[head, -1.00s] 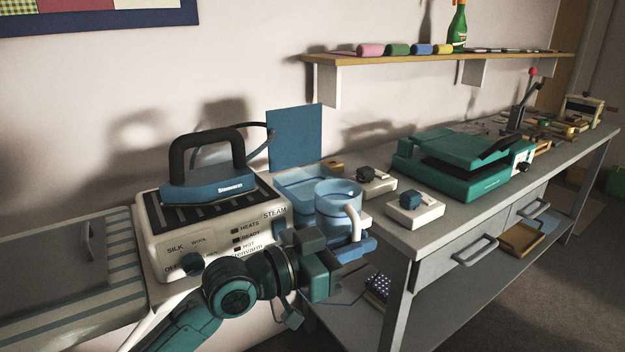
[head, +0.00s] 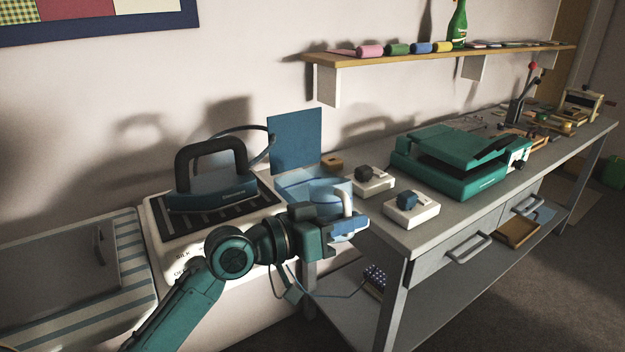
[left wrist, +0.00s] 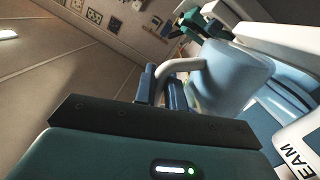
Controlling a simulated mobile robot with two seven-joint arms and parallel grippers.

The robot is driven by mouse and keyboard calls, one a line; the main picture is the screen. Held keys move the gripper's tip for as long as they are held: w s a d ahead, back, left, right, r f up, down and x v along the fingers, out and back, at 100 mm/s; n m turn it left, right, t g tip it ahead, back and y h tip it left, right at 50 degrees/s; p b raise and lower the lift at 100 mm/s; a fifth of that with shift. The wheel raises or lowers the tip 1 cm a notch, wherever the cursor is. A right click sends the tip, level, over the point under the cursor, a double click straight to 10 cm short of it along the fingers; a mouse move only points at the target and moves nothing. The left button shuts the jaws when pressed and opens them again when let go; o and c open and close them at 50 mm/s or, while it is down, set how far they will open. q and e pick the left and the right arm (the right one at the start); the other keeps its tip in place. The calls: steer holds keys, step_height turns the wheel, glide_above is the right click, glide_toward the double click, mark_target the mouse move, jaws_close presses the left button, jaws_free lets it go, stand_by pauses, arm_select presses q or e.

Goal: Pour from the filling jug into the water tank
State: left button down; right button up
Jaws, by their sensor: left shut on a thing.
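The filling jug (head: 328,195) is a pale blue translucent vessel with a white handle (head: 347,203). In the head view it is partly hidden behind my left gripper (head: 348,226), whose blue fingers are shut on the handle. The left wrist view shows the jug (left wrist: 232,80) and the handle running to the fingers. The jug looks tilted toward the tank; I cannot tell how far, nor whether water flows. The water tank (head: 292,184) is a light blue open box with a raised dark blue lid (head: 295,141), behind and left of the jug. My right gripper is out of view.
A blue iron (head: 212,192) with a dark handle rests on the cream steam station left of the tank. Two white blocks with dark knobs (head: 411,209) and a teal press (head: 455,165) stand on the grey bench (head: 430,232) to the right. A shelf hangs above.

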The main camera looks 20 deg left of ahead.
mark_target(345, 199)
arm_select(q)
steer(key=shift+w+a+r, duration=0.1)
steer(key=shift+r, duration=0.25)
steer(key=shift+r+p, duration=0.1)
steer(key=shift+p, duration=0.2)
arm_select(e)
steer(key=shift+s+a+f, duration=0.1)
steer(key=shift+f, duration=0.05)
arm_select(q)
steer(key=shift+w+r, duration=0.1)
steer(key=shift+r, duration=0.05)
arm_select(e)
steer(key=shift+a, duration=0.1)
arm_select(q)
steer(key=shift+w+a+r+n+p, duration=0.3)
steer(key=shift+r+n+p, duration=0.25)
steer(key=shift+p, duration=0.3)
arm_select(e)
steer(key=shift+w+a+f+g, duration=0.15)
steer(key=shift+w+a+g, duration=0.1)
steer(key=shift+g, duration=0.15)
arm_select(q)
steer(key=shift+w+r, duration=0.1)
steer(key=shift+r, duration=0.1)
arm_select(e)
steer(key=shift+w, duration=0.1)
